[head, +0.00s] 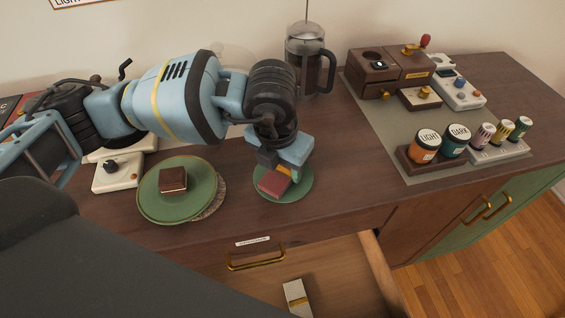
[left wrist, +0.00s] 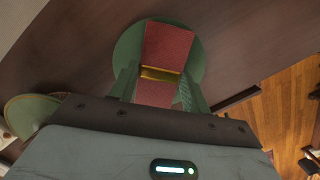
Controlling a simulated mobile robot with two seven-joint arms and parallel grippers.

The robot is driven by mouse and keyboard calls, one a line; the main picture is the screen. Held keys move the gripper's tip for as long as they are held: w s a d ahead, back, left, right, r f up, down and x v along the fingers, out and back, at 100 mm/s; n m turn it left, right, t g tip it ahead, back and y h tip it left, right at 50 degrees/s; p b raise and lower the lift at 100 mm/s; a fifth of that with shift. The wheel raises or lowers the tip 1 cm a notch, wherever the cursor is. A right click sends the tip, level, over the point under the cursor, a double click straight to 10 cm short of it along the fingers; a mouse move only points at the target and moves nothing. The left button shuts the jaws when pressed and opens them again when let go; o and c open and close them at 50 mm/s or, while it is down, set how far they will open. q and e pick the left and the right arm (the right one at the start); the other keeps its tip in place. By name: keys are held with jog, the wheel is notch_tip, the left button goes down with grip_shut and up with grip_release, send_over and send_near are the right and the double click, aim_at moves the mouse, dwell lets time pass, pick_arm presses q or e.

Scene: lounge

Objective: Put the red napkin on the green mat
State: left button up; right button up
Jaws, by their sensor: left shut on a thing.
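The red napkin (head: 273,183) is folded, with a gold band across it. My left gripper (head: 288,173) is shut on it, over the round green mat (head: 300,191) on the wooden counter. In the left wrist view the napkin (left wrist: 168,48) lies between the two green fingers (left wrist: 158,85), with the mat (left wrist: 128,48) behind it. I cannot tell whether the napkin touches the mat. My right gripper is not in view.
A green plate (head: 150,205) with a brown square item (head: 173,180) stands left of the mat. A French press (head: 306,62) stands behind. A grey mat (head: 385,125) with jars and a grinder is at right. An open drawer (head: 340,275) is below the counter edge.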

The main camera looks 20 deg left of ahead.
aim_at(278, 177)
pick_arm(q)
jog(key=shift+f, duration=0.2)
jog(key=o, duration=1)
jog(key=shift+c, duration=0.2)
notch_tip(278, 177, up, 12)
jog(key=s, duration=0.1)
jog(key=shift+s+a+r+p, duration=0.15)
jog(key=shift+s+a+p, duration=0.05)
jog(key=shift+s+p, duration=0.2)
